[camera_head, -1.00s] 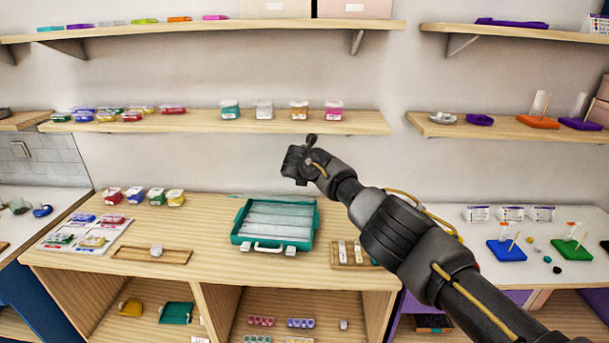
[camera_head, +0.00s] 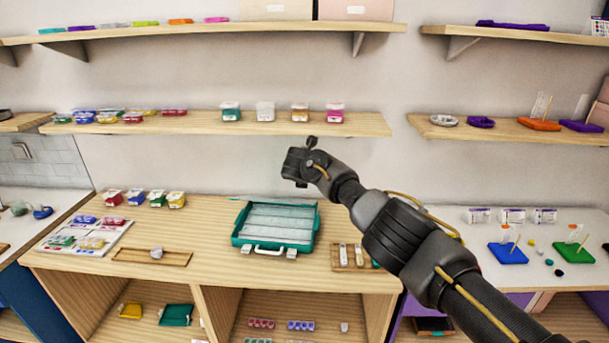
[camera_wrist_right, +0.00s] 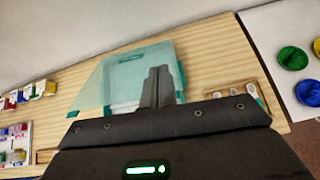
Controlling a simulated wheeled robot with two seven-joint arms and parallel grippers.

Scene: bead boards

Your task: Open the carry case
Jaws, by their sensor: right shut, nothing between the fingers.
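The carry case (camera_head: 236,240) is a teal, shallow box with a white handle (camera_head: 268,251) and two white latches, one each side of the handle, along its front. It lies flat on the wooden worktop. My right gripper (camera_head: 301,182) is shut and empty, in the air above and behind the case's right part. In the right wrist view its fingers (camera_wrist_right: 158,86) are together in front of the case (camera_wrist_right: 116,72), hiding part of it. My left gripper is not in view.
A wooden tray (camera_head: 130,255) with a small white piece lies left of the case. Another wooden tray (camera_head: 335,262) with pale strips lies to its right. A shelf (camera_head: 190,125) with tubs runs above the worktop.

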